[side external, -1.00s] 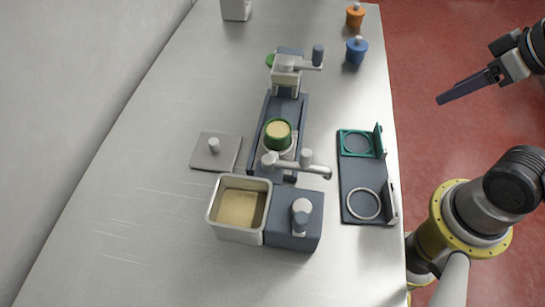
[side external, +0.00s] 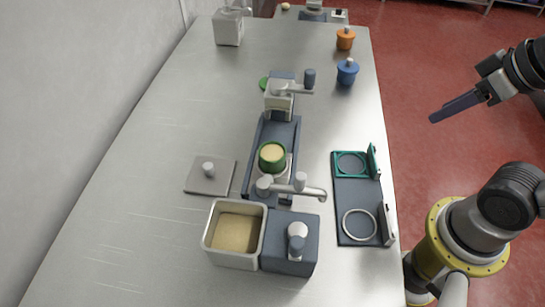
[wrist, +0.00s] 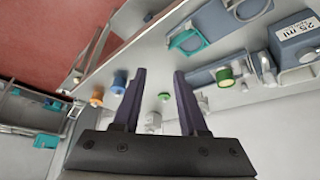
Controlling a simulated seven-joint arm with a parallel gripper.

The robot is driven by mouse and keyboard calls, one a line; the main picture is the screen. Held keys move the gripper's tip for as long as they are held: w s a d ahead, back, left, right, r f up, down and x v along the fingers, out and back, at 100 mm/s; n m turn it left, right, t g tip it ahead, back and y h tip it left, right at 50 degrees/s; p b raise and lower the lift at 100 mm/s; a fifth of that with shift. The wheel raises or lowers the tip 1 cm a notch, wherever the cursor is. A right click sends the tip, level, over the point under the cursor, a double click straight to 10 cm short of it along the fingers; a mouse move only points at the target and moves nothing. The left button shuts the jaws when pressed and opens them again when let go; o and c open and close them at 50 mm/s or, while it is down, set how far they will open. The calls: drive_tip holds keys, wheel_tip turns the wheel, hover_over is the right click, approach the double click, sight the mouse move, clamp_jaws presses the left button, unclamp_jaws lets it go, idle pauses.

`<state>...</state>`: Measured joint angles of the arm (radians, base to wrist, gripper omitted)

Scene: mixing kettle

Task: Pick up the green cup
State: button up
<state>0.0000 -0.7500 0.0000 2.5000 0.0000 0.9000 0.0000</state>
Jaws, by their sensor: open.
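The green cup (side external: 272,157) stands in the dark blue machine in the middle of the table, with a tan fill at its top. It also shows in the wrist view (wrist: 225,77), to the right of the fingers. My gripper (side external: 434,119) hangs in the air at the right in the side view, off the table's edge and well apart from the cup. In the wrist view its two dark fingers (wrist: 159,72) stand apart with nothing held between them.
A metal bin of tan material (side external: 235,233) and a lever unit (side external: 290,242) stand nearer. A dark plate with rings (side external: 360,200) lies at the right edge. A blue pot (side external: 347,72) and an orange pot (side external: 345,39) stand farther back. A flat lid (side external: 209,176) lies left.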

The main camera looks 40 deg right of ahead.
drive_tip(key=w+a+r+n+g, duration=0.1)
drive_tip(key=w+a+r+n, duration=0.1)
drive_tip(key=w+r+n, duration=0.5)
drive_tip(key=n+g, duration=0.5)
drive_tip(key=n, duration=0.8)
hover_over(280, 160)
drive_tip(key=f, duration=1.6)
drive_tip(key=shift+w+d+f, duration=0.1)
drive_tip(key=shift+w, duration=0.15)
drive_tip(key=shift+s+f, duration=0.1)
drive_tip(key=shift+f, duration=2.95)
